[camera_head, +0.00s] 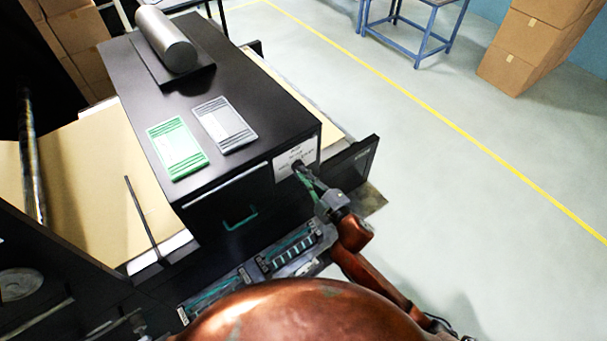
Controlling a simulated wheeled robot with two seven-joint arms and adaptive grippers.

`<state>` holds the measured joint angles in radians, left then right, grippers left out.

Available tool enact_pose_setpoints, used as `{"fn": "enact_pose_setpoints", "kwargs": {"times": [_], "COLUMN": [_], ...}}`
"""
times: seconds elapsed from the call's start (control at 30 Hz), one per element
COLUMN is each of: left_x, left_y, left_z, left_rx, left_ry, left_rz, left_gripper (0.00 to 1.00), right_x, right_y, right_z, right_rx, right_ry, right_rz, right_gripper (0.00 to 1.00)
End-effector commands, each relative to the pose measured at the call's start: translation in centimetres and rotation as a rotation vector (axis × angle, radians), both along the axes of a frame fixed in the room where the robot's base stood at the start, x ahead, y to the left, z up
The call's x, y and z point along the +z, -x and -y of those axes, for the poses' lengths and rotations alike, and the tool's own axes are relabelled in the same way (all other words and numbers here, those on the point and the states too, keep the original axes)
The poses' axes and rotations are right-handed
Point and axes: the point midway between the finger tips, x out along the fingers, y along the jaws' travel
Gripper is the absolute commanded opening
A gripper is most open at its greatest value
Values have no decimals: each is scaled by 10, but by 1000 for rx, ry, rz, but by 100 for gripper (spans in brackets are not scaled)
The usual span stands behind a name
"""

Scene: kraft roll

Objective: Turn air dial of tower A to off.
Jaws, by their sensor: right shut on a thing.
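A black cabinet, which I take to be tower A (243,190), stands in the middle of the head view. A white label plate (308,153) is on its front face near the right corner. My right gripper (300,170) reaches up to this plate from the lower right. It is shut on a small dark dial (297,163) at the plate's lower left. The gripper's fingers cover most of the dial, so its pointer and setting cannot be read. My left gripper is not in view.
A green card (177,148), a grey card (224,124) and a metal cylinder (165,40) lie on the cabinet top. A green handle (239,219) is on its front. A dark panel (350,165) sticks out at right. Open floor (440,200) lies to the right.

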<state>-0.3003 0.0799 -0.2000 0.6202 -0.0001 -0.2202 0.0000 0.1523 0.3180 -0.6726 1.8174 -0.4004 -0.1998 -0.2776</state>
Motion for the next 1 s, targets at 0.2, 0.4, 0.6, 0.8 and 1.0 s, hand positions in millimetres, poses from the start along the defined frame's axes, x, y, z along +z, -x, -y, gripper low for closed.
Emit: {"fn": "enact_pose_setpoints", "kwargs": {"times": [0.2,0.4,0.6,0.8,1.0], "left_x": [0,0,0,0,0], "left_y": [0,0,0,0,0], "left_z": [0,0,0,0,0], "left_rx": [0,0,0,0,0], "left_ry": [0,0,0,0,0], "left_rz": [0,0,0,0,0], "left_gripper": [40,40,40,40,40], "right_x": [0,0,0,0,0], "right_y": [0,1,0,0,0], "right_z": [-1,-1,-1,-1,-1], "right_rx": [2,2,2,1,1], "right_ry": [36,43,42,43,42], "right_rz": [27,33,32,32,31], "right_gripper": [0,0,0,20,27]}}
